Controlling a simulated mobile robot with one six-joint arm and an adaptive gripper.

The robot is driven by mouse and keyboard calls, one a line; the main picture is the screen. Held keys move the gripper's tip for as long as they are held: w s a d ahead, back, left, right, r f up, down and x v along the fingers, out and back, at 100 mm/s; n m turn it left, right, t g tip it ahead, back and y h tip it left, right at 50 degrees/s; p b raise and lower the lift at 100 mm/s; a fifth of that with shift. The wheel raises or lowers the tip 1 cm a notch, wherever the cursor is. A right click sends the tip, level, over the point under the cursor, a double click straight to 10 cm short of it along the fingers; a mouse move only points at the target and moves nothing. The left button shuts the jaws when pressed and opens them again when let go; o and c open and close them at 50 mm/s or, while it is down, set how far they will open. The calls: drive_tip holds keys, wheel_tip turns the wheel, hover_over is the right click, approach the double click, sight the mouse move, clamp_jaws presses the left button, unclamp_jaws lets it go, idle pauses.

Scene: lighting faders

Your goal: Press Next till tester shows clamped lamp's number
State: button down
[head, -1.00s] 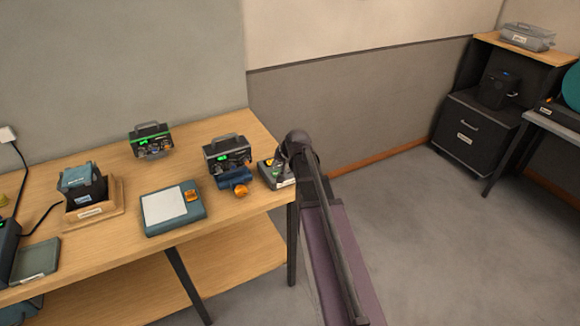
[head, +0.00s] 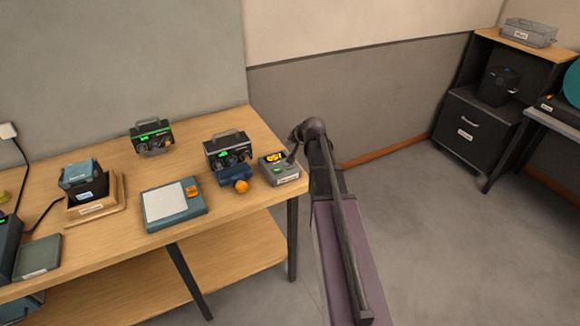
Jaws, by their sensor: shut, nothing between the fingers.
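The tester (head: 286,178) is a small grey box at the right end of the wooden bench. Its lit yellow display (head: 274,157) seems to read 051, but the digits are small. A green button (head: 278,170) is on its top. The clamped lamp (head: 227,151), a black box with a handle and a small green light, sits left of the tester in a blue clamp (head: 235,173) with an orange knob (head: 241,187). Its number is too small to read. My gripper (head: 291,158) is shut and empty at the tester's right side, beside the display; contact cannot be told.
Another black lamp (head: 151,136) with a green display stands further back. A teal scale-like pad (head: 172,205) lies in front, and a teal device on a wooden base (head: 95,195) stands left. Open floor lies right of the bench.

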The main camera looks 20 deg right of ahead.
sight(290, 166)
drive_tip(key=shift+f+b, duration=4)
drive_tip(key=shift+f, duration=0.2)
drive_tip(key=shift+f+b, duration=0.75)
drive_tip(key=shift+r, duration=0.15)
drive_tip(key=shift+r+p, duration=0.65)
drive_tip(key=shift+p, duration=0.1)
wheel_tip(290, 166, up, 5)
drive_tip(key=p, duration=0.5)
idle(0.6)
